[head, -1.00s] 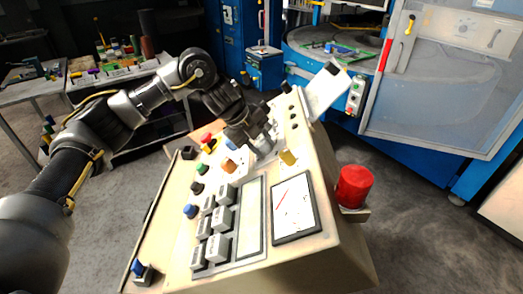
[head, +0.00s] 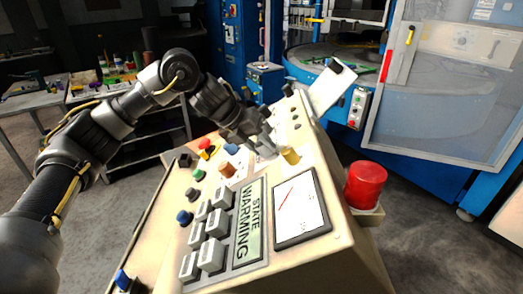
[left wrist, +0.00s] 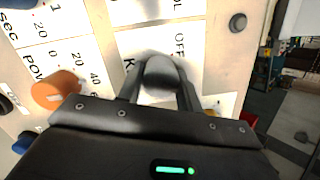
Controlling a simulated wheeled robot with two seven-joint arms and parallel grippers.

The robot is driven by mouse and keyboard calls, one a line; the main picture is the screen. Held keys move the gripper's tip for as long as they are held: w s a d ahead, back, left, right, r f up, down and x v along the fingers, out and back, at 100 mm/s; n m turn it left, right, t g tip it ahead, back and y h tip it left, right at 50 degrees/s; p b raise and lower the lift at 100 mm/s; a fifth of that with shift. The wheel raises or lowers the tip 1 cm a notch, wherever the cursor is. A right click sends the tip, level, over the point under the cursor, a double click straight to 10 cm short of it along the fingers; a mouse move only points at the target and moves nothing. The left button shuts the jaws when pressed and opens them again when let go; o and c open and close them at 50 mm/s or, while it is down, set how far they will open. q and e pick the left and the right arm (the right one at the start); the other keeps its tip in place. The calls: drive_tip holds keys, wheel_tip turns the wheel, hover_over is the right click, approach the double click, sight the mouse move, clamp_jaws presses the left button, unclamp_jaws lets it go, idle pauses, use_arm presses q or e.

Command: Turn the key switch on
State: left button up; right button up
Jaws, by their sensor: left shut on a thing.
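The key switch (left wrist: 162,76) shows in the left wrist view as a rounded grey knob on a white label marked "OFF" and a partly hidden word starting with K. My left gripper (head: 264,146) is shut on it, with one finger on each side of the knob in the left wrist view (left wrist: 160,92). In the head view the fingers mostly cover the switch on the sloping beige console (head: 330,195). My right gripper does not show.
An orange knob (head: 227,169) and a yellow part (head: 289,155) sit close to the gripper. Several grey push buttons (head: 210,255), a meter (head: 302,208) and a large red button (head: 366,184) are nearer. A blue machine stands behind.

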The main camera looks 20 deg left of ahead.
use_arm(q)
drive_tip(key=shift+f+m+b, duration=0.1)
drive_tip(key=shift+m+b, duration=0.3)
drive_tip(key=shift+m, duration=0.5)
drive_tip(key=o, duration=1)
drive_tip(key=shift+s, duration=0.1)
drive_tip(key=shift+a+r, duration=0.25)
drive_tip(key=shift+r, duration=0.1)
drive_tip(key=b+v, duration=0.1)
drive_tip(key=v, duration=0.9)
drive_tip(key=shift+a+b, duration=0.2)
drive_tip(key=shift+b, duration=0.15)
